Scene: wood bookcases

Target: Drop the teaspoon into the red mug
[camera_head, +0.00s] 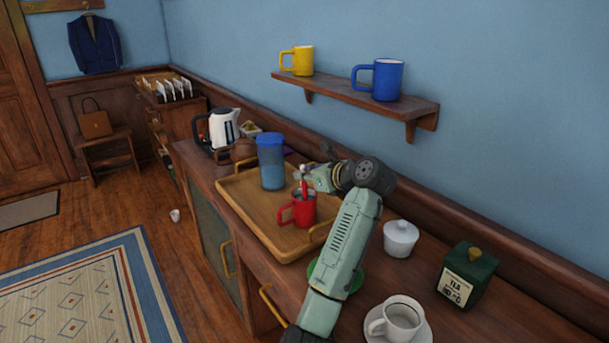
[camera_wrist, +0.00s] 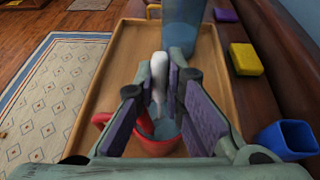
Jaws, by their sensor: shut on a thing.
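The red mug (camera_head: 303,210) stands upright on the wooden tray, its handle to the left. It also shows in the wrist view (camera_wrist: 155,147), below and between my fingers. My gripper (camera_head: 308,178) is just above the mug. In the wrist view my gripper (camera_wrist: 160,92) is shut on the pale grey teaspoon (camera_wrist: 160,70), which stands out between the fingertips. The teaspoon lines up with the mug's opening in that view. I cannot tell whether its lower end is inside the mug.
The wooden tray (camera_head: 243,203) also holds a blue jug (camera_head: 271,165) close behind the mug. A kettle (camera_head: 224,128) stands beyond. A white lidded pot (camera_head: 400,238), green tea box (camera_head: 466,276) and white cup (camera_head: 398,320) are on the right. A wall shelf (camera_head: 350,95) holds yellow and blue mugs.

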